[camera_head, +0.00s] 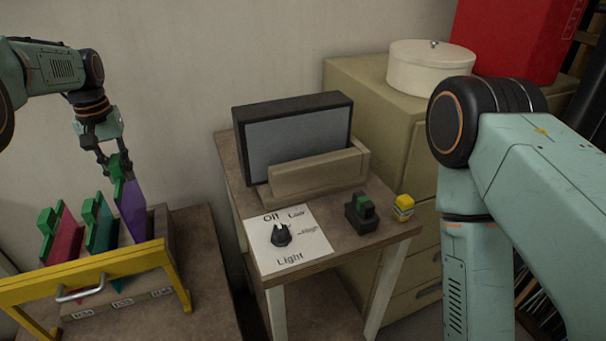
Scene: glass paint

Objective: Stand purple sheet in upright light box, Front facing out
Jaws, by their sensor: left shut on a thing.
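The purple sheet (132,210) stands upright in the yellow-fronted rack at the left, at the right end of its row. My left gripper (115,165) comes down from above and is shut on the green grip at the sheet's top. The sheet's lower edge is hidden behind the rack's yellow front. The light box (298,137), a dark frame with a grey panel, stands upright on the small table, with a wooden holder (318,172) before it. My right arm fills the right side; its gripper is out of view.
A red sheet (65,238) and a teal sheet (100,226) stand in the rack (85,274). Cabinet drawers (405,250) stand right.

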